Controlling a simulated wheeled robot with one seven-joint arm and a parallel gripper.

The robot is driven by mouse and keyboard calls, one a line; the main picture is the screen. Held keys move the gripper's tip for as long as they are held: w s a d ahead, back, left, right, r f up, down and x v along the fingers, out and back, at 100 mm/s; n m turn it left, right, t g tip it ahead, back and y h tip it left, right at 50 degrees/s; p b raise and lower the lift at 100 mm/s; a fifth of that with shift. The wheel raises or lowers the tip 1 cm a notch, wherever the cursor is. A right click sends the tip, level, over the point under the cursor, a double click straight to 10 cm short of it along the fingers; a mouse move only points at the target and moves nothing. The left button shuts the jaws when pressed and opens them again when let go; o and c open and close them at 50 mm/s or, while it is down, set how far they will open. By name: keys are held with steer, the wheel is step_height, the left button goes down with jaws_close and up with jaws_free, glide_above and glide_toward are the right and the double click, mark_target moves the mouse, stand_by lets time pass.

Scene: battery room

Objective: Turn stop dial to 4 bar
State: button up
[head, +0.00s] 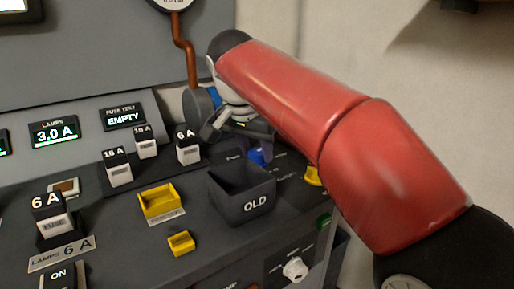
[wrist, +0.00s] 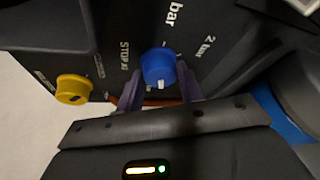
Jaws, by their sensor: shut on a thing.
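The blue stop dial (wrist: 159,68) sits on the dark panel in the wrist view, beside printed "STOP AT", "bar" and "2 bar" labels. A white mark shows on its lower side in that picture; the full scale is not readable. My gripper (wrist: 160,82) is shut on the dial, one finger on each side. In the head view only a bit of the blue dial (head: 257,156) shows below my gripper (head: 243,133), right behind the OLD bin. A round gauge (head: 173,3) at the top edge is cut off; its needle is not visible.
A yellow knob (wrist: 73,89) is left of the dial in the wrist view. The black OLD bin (head: 246,211) stands close in front of my gripper. Fuses (head: 188,151), a yellow tray (head: 159,202) and a white knob (head: 295,269) are on the console. A copper pipe (head: 187,57) runs behind.

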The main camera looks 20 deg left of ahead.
steer(key=shift+a+m+h, duration=0.15)
steer(key=shift+m+h, duration=0.45)
steer(key=shift+m, duration=0.8)
steer(key=o, duration=1)
steer(key=v, duration=0.7)
steer(key=shift+r, duration=0.45)
